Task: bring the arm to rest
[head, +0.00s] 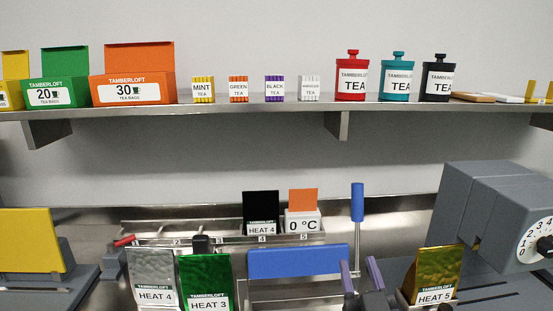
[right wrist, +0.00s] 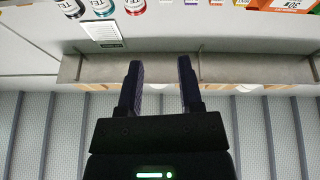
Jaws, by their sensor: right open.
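My right gripper (head: 361,272) is at the bottom of the head view, in front of the steel rack and left of the gold HEAT 5 packet (head: 438,273). Its two purple-lined fingers stand apart. In the right wrist view the gripper (right wrist: 160,75) is open, with nothing between its fingers. My left gripper is in neither view.
A blue bar (head: 298,261) and upright blue handle (head: 357,203) stand close by the right gripper. Silver HEAT 4 (head: 153,275) and green HEAT 3 (head: 205,280) packets stand left. A grey dial machine (head: 490,210) is right. A shelf (head: 270,106) with tea boxes and jars runs above.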

